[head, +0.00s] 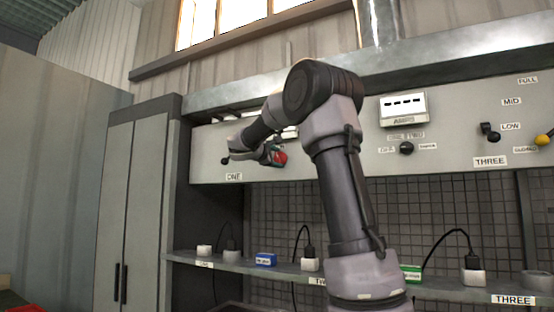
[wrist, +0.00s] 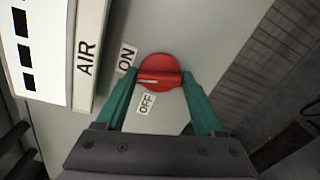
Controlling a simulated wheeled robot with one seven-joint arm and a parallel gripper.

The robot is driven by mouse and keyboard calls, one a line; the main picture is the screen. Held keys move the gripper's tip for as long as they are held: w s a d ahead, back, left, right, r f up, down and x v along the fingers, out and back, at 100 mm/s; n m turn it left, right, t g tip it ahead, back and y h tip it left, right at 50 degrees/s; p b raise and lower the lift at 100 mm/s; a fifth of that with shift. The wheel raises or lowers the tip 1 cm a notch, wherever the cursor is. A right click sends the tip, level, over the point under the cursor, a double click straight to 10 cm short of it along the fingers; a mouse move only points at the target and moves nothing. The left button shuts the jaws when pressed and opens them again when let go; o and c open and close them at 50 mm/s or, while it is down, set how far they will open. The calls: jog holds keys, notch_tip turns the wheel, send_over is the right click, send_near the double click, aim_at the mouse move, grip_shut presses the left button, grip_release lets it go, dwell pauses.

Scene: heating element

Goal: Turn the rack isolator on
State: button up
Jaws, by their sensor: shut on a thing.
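The rack isolator is a round red knob (wrist: 158,66) with a raised bar across its middle, on a grey panel. In the wrist view my gripper (wrist: 160,79) has its green fingers on both ends of that bar, shut on it. A pale line on the bar's left part lies between the ON label (wrist: 127,57) and the OFF label (wrist: 146,104); I cannot tell which it points to. In the head view my gripper (head: 270,153) is at the panel's left part, with a bit of the red knob (head: 281,158) showing; my arm hides much around it.
A white box marked AIR (wrist: 84,60) stands out from the panel close left of the knob in the wrist view. Other knobs, such as a black one (head: 406,148), sit further right. A shelf (head: 235,264) with plugs and small boxes runs below.

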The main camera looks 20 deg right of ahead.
jog(key=shift+f+m, duration=0.1)
jog(key=shift+m, duration=1.5)
jog(key=o, duration=1.4)
jog(key=v, duration=1.1)
